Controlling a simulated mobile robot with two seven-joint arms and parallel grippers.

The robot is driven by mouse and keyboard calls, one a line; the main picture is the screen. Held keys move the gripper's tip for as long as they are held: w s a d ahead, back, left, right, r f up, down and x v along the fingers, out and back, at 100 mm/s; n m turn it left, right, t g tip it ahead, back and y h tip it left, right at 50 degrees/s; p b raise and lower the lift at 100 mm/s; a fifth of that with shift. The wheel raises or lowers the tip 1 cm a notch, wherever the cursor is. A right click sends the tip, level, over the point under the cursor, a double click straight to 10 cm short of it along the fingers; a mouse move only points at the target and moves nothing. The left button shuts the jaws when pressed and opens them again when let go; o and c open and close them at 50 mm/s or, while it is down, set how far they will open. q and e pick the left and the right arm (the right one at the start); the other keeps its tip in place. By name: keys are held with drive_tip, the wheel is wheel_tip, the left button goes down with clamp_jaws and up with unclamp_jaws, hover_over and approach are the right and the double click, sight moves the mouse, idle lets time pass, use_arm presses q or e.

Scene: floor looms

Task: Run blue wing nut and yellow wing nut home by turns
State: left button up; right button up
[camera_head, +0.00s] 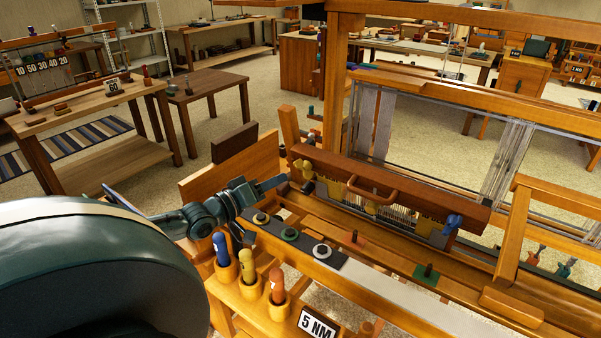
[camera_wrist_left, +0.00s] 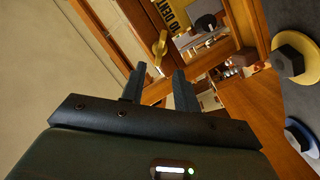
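The blue wing nut (camera_head: 453,222) sits near the right end of the loom's dark wooden beam, above the reed. The yellow wing nut (camera_head: 371,207) is nearer the beam's left end, at the front. It also shows in the left wrist view (camera_wrist_left: 160,47), beyond the fingertips and roughly in line with the gap. My left gripper (camera_head: 285,182) is left of the yellow wing nut, clear of it, near the beam's left end. In the left wrist view its two fingers (camera_wrist_left: 158,84) stand apart with nothing between them. My right gripper is in neither view.
The beam (camera_head: 320,163) has a wooden handle (camera_head: 372,188). Blue, yellow and orange-red pegs stand in cups (camera_head: 248,290) at the front, beside a "5 NM" sign (camera_head: 317,323). Several ringed discs with knobs (camera_head: 321,252) lie on a dark strip.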

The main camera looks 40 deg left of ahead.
sight(300, 169)
use_arm(q)
drive_tip(key=shift+w+d+b, duration=0.15)
drive_tip(key=shift+w+b, duration=0.1)
drive_tip(key=shift+w, duration=1.15)
drive_tip(key=shift+w+d+b, duration=0.2)
drive_tip(key=shift+w+b, duration=0.1)
drive_tip(key=shift+w, duration=1.1)
drive_tip(key=shift+w+d+b, duration=0.15)
drive_tip(key=shift+w+b, duration=0.1)
drive_tip(key=shift+w, duration=1.15)
drive_tip(key=shift+c, duration=0.2)
drive_tip(key=c, duration=0.6)
